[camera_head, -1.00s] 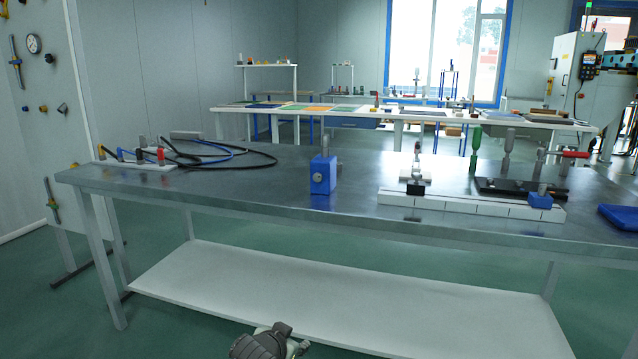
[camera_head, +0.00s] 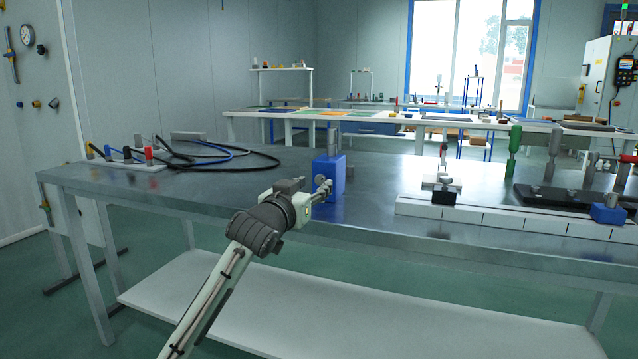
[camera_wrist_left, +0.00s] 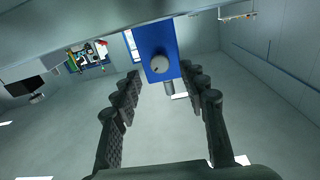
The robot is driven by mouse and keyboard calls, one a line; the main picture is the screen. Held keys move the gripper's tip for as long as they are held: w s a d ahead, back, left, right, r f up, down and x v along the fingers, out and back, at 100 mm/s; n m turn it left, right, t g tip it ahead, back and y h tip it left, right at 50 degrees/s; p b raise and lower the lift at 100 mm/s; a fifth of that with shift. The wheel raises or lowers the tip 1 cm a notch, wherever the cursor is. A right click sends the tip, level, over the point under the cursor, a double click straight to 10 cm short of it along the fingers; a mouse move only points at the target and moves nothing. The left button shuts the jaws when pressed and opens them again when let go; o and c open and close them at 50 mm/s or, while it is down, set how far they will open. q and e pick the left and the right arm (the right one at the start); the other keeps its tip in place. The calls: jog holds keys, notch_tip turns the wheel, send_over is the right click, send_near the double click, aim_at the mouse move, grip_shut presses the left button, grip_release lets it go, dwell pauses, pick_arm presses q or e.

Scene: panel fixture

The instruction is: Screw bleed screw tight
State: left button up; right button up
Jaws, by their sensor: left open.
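A blue block (camera_head: 336,176) stands upright on the metal table near its front edge, with a grey cylinder (camera_head: 333,139) on top. The round grey bleed screw (camera_wrist_left: 160,63) sits on the block's front face in the left wrist view, where the block appears upside down. My left gripper (camera_head: 317,191) is in front of the block in the head view. Its two dark fingers are open, with the screw visible ahead between their tips (camera_wrist_left: 161,76). A gap seems to remain between tips and screw; contact cannot be made out. My right gripper is not in view.
A white panel (camera_head: 138,165) with coloured fittings and looped black and blue hoses (camera_head: 262,163) lies at the left.

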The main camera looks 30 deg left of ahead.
aim_at(319, 180)
pick_arm(q)
jog(key=shift+x, duration=2)
grip_shut()
